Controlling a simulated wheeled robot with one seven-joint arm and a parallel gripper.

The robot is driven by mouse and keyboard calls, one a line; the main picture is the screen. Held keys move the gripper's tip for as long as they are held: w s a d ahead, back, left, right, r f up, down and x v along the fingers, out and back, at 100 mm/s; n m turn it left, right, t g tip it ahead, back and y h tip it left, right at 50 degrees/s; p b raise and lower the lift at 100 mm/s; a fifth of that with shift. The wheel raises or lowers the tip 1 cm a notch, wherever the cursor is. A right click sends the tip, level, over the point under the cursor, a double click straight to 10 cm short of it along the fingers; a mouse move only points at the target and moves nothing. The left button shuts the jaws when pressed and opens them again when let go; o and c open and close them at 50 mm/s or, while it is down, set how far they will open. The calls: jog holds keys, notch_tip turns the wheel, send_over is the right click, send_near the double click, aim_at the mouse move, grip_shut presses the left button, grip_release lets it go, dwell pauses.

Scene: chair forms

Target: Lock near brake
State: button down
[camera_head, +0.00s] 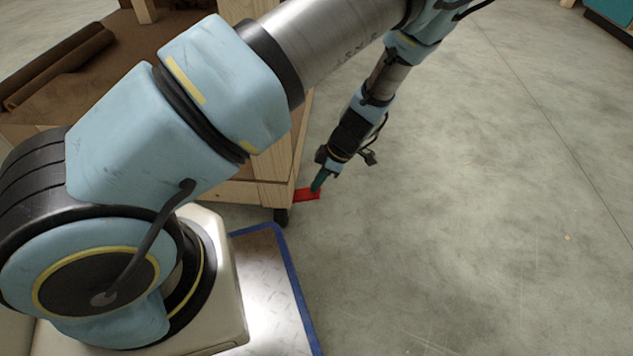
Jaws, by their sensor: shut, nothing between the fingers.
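The near brake is a red pedal (307,195) low at the corner of a wooden bench, just above the floor, beside a dark caster (282,215). My gripper (317,186) points down at the pedal, with its greenish fingertips shut and empty. The tips overlap the pedal's right part in the picture. I cannot tell whether they touch it. Part of the pedal is hidden behind the fingertips, and its tilt is too small to judge.
The wooden bench (230,193) stands behind my arm, with a brown roll (58,65) on it. A blue-edged metal plate (268,275) lies on the floor near my base. The concrete floor (470,210) to the right is clear. A teal cabinet (612,22) stands far right.

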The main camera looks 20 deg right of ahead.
jog(key=shift+d+f, duration=0.1)
jog(key=shift+s+d+f+y, duration=0.1)
jog(key=shift+f+y, duration=0.05)
jog(key=shift+y, duration=0.15)
jog(key=shift+d+f, duration=0.1)
jog(key=shift+s+d+f+t+y+b, duration=0.15)
jog(key=shift+d+f+t+y+b, duration=0.15)
jog(key=shift+f+t+y+b, duration=0.45)
jog(key=shift+s+d+f+t+y+b, duration=0.15)
jog(key=shift+d+f+y+b, duration=0.25)
jog(key=shift+f+y, duration=0.75)
jog(key=shift+s+d+f+t+y+b, duration=0.2)
jog(key=shift+f+t+y+b, duration=0.35)
jog(key=shift+f, duration=0.95)
jog(key=p+v, duration=0.3)
jog(key=v, duration=0.8)
jog(key=shift+w+r, duration=0.2)
